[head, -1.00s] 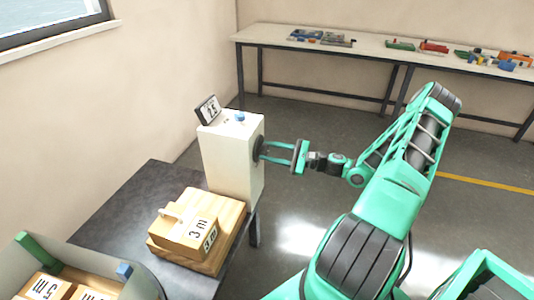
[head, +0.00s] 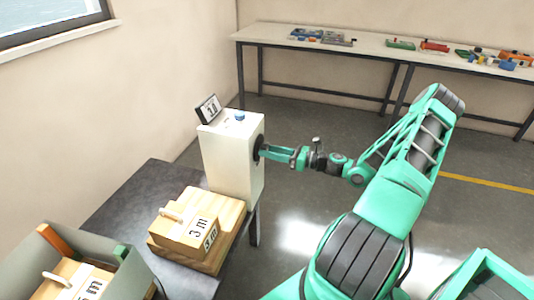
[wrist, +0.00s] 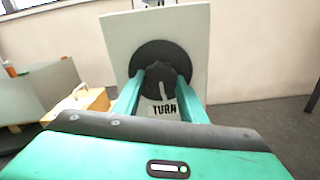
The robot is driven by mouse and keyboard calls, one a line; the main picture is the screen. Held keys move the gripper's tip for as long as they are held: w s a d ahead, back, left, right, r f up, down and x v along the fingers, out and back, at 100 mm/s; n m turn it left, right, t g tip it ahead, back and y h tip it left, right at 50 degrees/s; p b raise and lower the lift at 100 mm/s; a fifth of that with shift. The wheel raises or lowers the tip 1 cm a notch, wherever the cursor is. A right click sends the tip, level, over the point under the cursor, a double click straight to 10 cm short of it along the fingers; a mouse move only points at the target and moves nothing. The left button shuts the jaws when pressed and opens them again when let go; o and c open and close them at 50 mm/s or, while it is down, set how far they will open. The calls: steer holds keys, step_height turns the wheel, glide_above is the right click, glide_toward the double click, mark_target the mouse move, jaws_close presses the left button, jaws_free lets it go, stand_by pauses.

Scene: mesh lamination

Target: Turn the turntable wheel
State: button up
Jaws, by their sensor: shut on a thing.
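The wheel is a black round knob (wrist: 160,52) on the side of a white box (head: 226,165), with the word TURN below it in the wrist view. In the head view only the edge of the knob (head: 259,146) shows. My gripper (wrist: 161,82) is shut on the ridged middle of the knob, one green finger on each side. In the head view my gripper (head: 272,152) reaches the box from the right, its fingers seen almost edge-on. A grey walled turntable bin (head: 48,246) at the lower left holds wooden blocks.
A small display (head: 208,109) and a blue button (head: 239,117) are on top of the box. Wooden blocks marked 3 m (head: 187,233) stand on the dark table (head: 118,208) beside it. A long bench (head: 360,42) with colored parts stands along the back wall.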

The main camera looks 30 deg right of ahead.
steer(key=shift+m, duration=0.3)
stand_by(0.4)
steer(key=o, duration=1.1)
steer(key=shift+c, duration=0.2)
steer(key=shift+s+d, duration=0.1)
steer(key=v, duration=1)
steer(key=shift+s+d, duration=0.2)
steer(key=shift+d, duration=0.05)
steer(key=shift+a, duration=0.1)
